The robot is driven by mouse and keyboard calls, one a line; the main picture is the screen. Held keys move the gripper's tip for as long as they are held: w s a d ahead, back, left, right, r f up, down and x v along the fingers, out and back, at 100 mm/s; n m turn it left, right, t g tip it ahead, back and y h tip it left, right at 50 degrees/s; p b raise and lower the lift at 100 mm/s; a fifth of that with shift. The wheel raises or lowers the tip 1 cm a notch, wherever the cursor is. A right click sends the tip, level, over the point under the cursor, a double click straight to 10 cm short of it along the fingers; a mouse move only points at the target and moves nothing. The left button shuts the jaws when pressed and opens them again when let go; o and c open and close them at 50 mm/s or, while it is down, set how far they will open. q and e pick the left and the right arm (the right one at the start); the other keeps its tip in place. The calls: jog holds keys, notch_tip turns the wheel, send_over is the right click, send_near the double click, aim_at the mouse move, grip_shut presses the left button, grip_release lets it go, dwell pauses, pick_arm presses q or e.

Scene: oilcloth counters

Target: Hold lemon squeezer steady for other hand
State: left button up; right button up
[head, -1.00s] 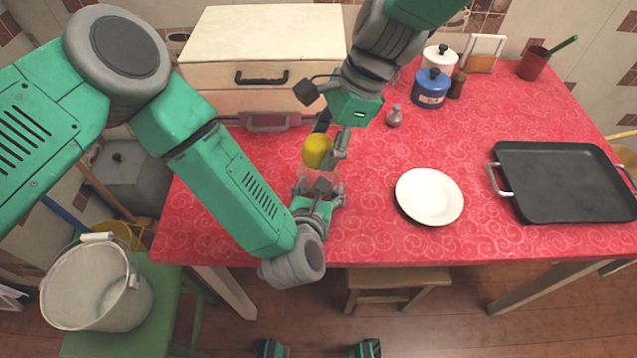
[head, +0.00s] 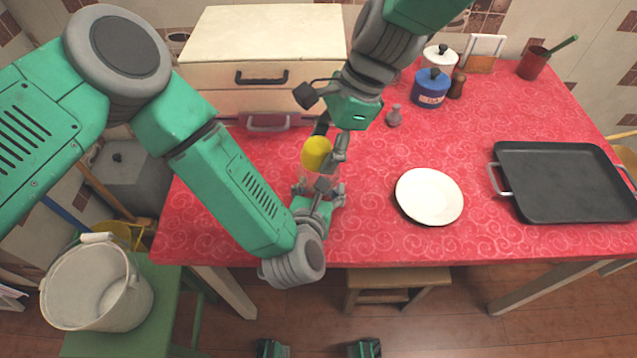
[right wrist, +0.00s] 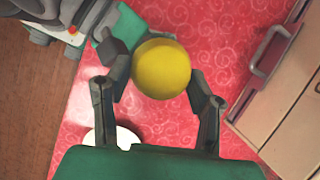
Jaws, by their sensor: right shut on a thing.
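A yellow rounded thing, seemingly a lemon (head: 316,154), is held above the red counter in the head view. My right gripper (head: 330,146) comes down from the top and is shut on it. In the right wrist view the lemon (right wrist: 161,68) sits between the two fingers of my right gripper (right wrist: 161,76). My left gripper (head: 319,189) is directly below the lemon, close to it. A faint, clear shape shows between its fingers, perhaps the lemon squeezer, but I cannot make it out surely. Whether the left fingers are closed on it is unclear.
A white plate (head: 429,197) lies right of the grippers on the red counter (head: 400,245). A black tray (head: 565,182) is farther right. A drawer box (head: 262,55) stands behind. A blue pot (head: 431,88) and a small grey bottle (head: 394,115) stand at the back.

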jog(key=shift+r, duration=0.5)
jog(key=shift+r, duration=0.15)
jog(key=shift+f, duration=0.2)
dwell(0.3)
jog(key=shift+f, duration=1)
jog(key=shift+r, duration=1.05)
